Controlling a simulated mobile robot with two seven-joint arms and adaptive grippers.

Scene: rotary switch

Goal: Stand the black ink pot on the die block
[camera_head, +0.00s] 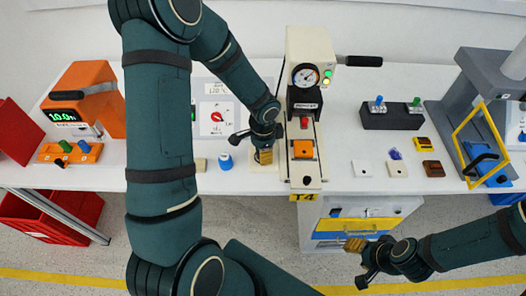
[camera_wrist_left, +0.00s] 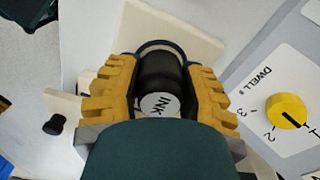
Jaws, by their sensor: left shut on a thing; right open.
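My left gripper (camera_head: 263,156) is over a pale plate (camera_head: 256,168) on the white table, just left of the cream press. In the left wrist view its yellow fingers (camera_wrist_left: 162,90) are shut on the black ink pot (camera_wrist_left: 160,70), whose pale end reads INK. In the head view the pot is hidden by the gripper. I cannot tell whether the pot touches the plate. An orange block (camera_head: 303,149) sits on the press's slide; I cannot tell for sure which block is the die block. My right gripper (camera_head: 361,258) is open and empty, low in front of the table.
The cream press (camera_head: 308,50) has a gauge and a black side handle. A blue-topped white pot (camera_head: 225,161) stands left of my left gripper. Small pads (camera_head: 363,168) lie right of the press. A yellow-framed grey machine (camera_head: 480,125) stands far right, an orange machine (camera_head: 95,100) far left.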

